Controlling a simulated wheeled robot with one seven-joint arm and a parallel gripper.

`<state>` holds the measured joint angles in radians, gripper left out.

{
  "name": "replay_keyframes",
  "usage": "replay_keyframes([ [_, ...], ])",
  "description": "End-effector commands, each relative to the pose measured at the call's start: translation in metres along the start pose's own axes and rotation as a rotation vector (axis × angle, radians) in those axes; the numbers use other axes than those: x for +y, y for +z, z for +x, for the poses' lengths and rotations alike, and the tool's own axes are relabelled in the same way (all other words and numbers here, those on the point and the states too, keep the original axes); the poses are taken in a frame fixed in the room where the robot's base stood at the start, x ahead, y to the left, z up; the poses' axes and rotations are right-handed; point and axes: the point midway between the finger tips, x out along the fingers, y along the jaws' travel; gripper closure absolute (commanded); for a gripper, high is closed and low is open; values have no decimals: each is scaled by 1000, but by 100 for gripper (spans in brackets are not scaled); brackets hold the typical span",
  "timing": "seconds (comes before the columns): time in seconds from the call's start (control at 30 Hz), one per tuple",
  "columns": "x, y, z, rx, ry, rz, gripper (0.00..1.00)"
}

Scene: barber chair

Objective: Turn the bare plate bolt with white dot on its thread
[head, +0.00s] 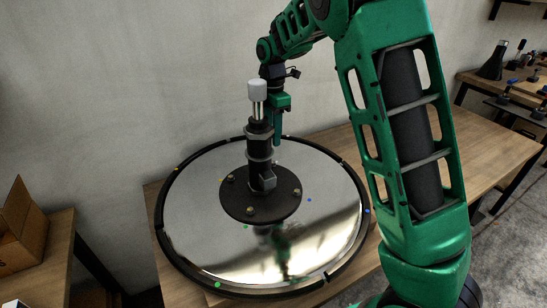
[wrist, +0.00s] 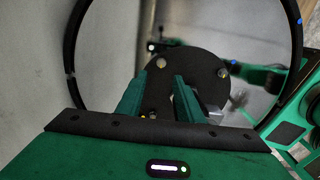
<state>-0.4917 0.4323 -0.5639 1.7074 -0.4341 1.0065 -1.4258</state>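A black round plate (head: 235,203) lies at the middle of a mirror-like disc (head: 195,240) and carries several brass bolts. In the head view, one bolt (head: 250,211) is at the front and another (head: 297,192) at the right. My gripper (head: 277,143) is behind the central post and points down. In the wrist view, its fingers (wrist: 159,78) are apart with nothing held. A bolt (wrist: 161,62) shows just beyond the fingertips, and another (wrist: 155,115) shows between the fingers. I cannot make out a white dot on any bolt thread.
A black post (head: 258,140) with a pale cap (head: 257,90) rises from the plate, close to my gripper. The disc has a raised black rim and small coloured dots. It rests on a wooden table (head: 495,150). A wall stands behind.

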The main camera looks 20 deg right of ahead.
Motion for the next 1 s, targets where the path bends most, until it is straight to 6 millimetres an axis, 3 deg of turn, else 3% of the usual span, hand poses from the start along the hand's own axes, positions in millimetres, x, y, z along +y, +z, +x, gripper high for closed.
replay_keyframes([
  [0.3,-2,2,56,-1,-4,6,66],
  [0.5,-2,2,82,0,-2,5,66],
  [0.97,-2,2,93,1,0,6,66],
  [1.0,-1,2,93,1,0,6,74],
])
